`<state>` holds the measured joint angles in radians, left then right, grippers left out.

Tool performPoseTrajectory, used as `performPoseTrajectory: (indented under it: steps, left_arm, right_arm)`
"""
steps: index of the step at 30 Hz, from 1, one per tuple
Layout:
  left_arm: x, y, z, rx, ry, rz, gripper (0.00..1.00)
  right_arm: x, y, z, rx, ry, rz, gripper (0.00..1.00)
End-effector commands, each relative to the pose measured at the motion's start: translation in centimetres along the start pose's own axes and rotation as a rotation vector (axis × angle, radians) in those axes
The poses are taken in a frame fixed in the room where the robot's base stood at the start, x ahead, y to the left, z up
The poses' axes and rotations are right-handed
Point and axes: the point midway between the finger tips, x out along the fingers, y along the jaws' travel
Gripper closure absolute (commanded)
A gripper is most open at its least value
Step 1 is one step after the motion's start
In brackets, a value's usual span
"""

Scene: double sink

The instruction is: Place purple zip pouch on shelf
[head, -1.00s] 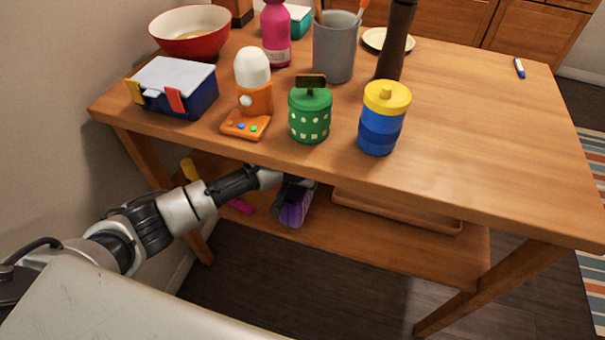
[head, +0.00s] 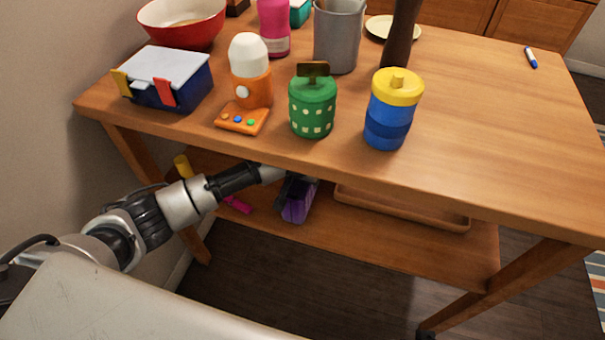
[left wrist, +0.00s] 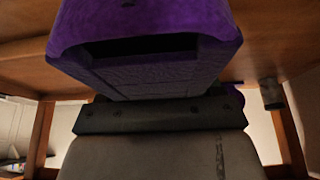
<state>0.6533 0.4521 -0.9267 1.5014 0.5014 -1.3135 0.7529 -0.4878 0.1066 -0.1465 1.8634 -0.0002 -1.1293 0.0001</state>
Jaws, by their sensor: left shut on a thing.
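The purple zip pouch (head: 299,203) is in my left gripper (head: 290,189), under the tabletop and over the left-middle part of the lower shelf (head: 370,247). In the left wrist view the pouch (left wrist: 145,60) fills the upper middle, close to the camera, with a dark band on its face. My left gripper is shut on it; the fingertips are mostly hidden. I cannot tell whether the pouch touches the shelf board. My right gripper is not in view.
A wooden tray (head: 450,220) lies on the shelf to the right. A yellow item (head: 182,166) and a pink item (head: 238,205) are at the shelf's left. The tabletop edge (head: 330,172) is just above my arm. Blue, green and orange containers stand near that edge.

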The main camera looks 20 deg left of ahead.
Motion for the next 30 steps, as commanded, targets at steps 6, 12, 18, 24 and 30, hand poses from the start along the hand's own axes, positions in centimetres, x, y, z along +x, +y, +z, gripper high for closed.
performPoseTrajectory:
  steps: [6, 12, 18, 24, 30]
  left_arm:
    - [0.2, 0.0, 0.1, 0.000, -0.001, 0.000, 0.11]
    - [0.2, 0.0, 0.1, 0.000, -0.001, 0.000, 0.09]
    - [-0.4, 0.0, -0.1, 0.000, -0.001, 0.000, 0.09]
    - [-1.9, 0.0, 1.4, 0.001, -0.006, 0.000, 0.09]
    - [-3.9, 0.0, 5.9, 0.000, -0.005, 0.001, 0.09]
  right_arm:
    - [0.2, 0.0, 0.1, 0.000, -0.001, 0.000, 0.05]
    - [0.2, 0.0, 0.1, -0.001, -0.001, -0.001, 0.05]
    - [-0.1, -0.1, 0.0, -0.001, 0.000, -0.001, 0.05]
    - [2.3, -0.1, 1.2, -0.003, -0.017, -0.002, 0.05]
    - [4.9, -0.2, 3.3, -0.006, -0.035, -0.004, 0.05]
